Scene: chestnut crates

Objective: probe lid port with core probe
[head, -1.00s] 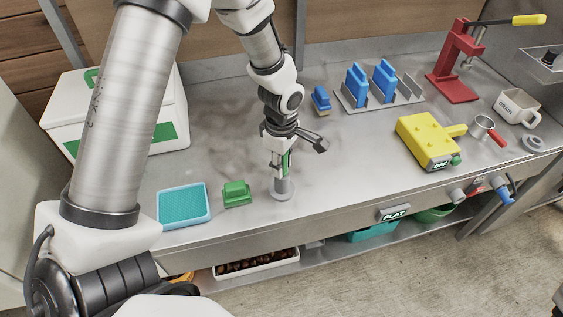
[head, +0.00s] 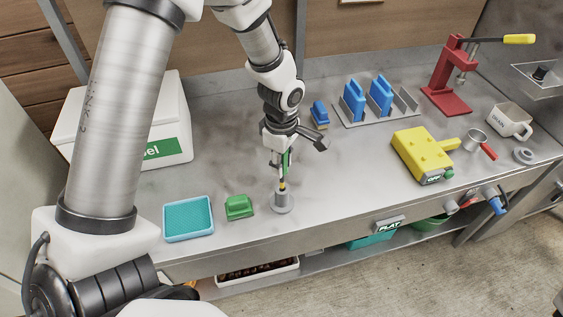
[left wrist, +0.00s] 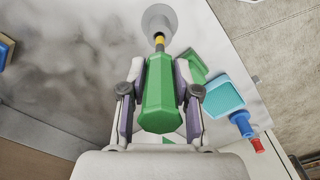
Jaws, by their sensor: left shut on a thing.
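My left gripper (head: 281,158) is shut on the green handle of the core probe (head: 285,162), above the front part of the steel counter. The probe points down, with a yellow band below the handle. It stands over a grey round holder (head: 283,206) with a short upright tube. The probe's lower end meets the tube's top; how much is inside is hidden. In the left wrist view the green handle (left wrist: 159,95) sits between both fingers, its yellow part (left wrist: 159,39) at the holder disc (left wrist: 157,17). I cannot make out a lid port. My right gripper is not in view.
A white box (head: 95,115) with a green label stands at the back left, partly behind my arm. A teal tray (head: 188,219) and green block (head: 239,207) lie left of the holder.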

